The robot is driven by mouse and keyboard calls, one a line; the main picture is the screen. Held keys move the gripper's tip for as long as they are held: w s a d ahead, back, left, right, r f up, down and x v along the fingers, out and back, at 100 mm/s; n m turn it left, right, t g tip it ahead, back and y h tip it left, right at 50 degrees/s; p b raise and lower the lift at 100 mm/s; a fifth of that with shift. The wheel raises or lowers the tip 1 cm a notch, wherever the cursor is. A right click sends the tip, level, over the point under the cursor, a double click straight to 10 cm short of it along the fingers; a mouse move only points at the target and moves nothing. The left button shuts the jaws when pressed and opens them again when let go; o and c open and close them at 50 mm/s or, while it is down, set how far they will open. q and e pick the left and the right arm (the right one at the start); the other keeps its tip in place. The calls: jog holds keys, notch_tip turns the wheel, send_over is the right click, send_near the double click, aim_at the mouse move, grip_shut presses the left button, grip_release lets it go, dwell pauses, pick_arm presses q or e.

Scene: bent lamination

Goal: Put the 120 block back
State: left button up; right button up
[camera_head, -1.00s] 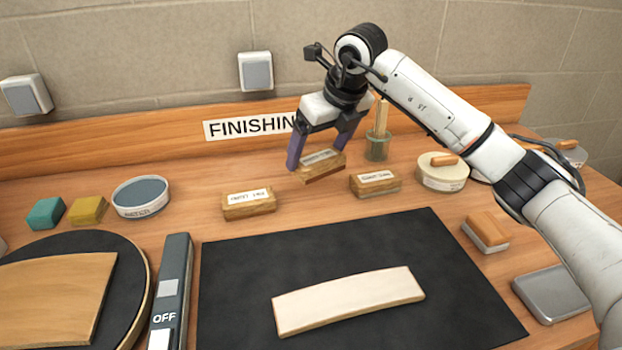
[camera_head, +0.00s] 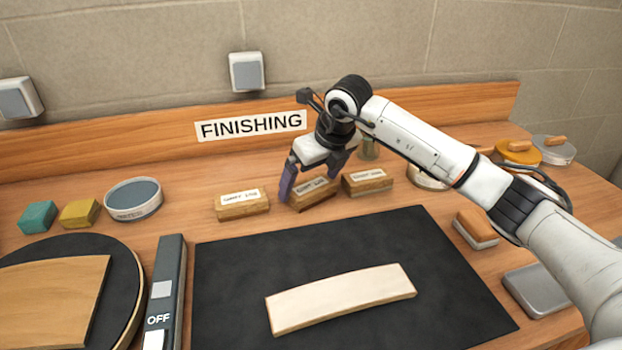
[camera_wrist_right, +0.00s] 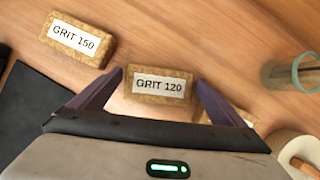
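The 120 block (camera_wrist_right: 158,85), a small wooden block with a white GRIT 120 label, is between the two fingers of my right gripper (camera_wrist_right: 158,78) in the right wrist view. My left gripper is not in view.
The GRIT 150 block (camera_head: 242,204) stands to the left and another labelled block (camera_head: 367,181) close on the right. A glass jar (camera_wrist_right: 290,72) is behind. A black mat (camera_head: 240,270) with a pale curved strip (camera_head: 342,298) lies in front. A switch box (camera_head: 165,290) is left of it.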

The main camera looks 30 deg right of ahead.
jog(key=shift+r, duration=0.1)
jog(key=shift+r, duration=0.2)
jog(key=v, duration=1.1)
jog(key=shift+s+r, duration=0.3)
